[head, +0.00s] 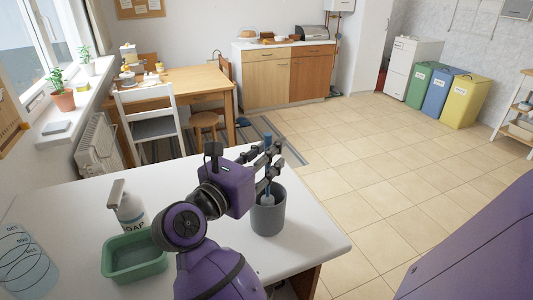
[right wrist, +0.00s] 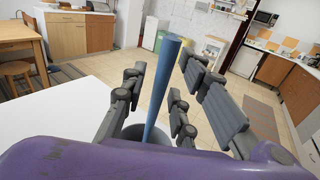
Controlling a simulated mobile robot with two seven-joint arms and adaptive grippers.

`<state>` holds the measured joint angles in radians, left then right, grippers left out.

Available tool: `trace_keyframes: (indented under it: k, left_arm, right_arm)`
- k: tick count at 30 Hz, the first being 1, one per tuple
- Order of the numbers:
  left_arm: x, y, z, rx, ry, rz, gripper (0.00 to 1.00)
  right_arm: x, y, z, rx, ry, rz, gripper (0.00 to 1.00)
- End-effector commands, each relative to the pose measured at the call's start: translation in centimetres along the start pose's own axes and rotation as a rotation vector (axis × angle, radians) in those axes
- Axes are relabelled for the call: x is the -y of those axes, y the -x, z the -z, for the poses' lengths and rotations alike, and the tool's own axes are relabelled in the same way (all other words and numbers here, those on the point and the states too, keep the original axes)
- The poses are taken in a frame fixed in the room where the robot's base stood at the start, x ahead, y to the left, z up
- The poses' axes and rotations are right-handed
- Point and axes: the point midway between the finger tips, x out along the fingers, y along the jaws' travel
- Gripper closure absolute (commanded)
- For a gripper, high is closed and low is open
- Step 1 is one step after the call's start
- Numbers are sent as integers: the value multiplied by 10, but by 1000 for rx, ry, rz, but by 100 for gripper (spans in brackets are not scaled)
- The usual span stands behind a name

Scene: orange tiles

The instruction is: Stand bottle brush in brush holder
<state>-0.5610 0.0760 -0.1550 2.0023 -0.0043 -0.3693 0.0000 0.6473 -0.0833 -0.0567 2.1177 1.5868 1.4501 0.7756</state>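The bottle brush has a long blue handle (head: 267,142), and its lower part goes down into the grey cylindrical brush holder (head: 268,218) near the right edge of the white table. The brush stands nearly upright; its end inside the holder is hidden. My right gripper (head: 266,163) is above the holder, its fingers on either side of the handle. In the right wrist view the blue handle (right wrist: 160,85) rises between the spread fingers, with a gap visible on both sides. The holder (right wrist: 150,132) shows below, partly covered. My left gripper is not in view.
A green tub (head: 134,258), a white soap bottle (head: 128,212) and a clear marked container (head: 25,262) stand on the white table, left of my right arm. The table's right edge is close to the holder, with tiled floor beyond.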

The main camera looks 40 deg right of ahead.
Motion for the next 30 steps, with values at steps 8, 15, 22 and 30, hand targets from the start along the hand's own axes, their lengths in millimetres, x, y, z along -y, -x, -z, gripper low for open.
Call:
trace_keyframes:
  k: [8,15,22,30]
  left_arm:
    - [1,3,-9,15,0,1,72]
    - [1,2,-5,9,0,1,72]
    - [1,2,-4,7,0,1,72]
    - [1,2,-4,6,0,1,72]
  right_arm:
    - [0,0,0,-1,0,0,70]
    - [0,27,1,-4,0,-2,70]
    - [-1,77,1,-4,1,-3,70]
    - [0,115,0,-1,1,-1,70]
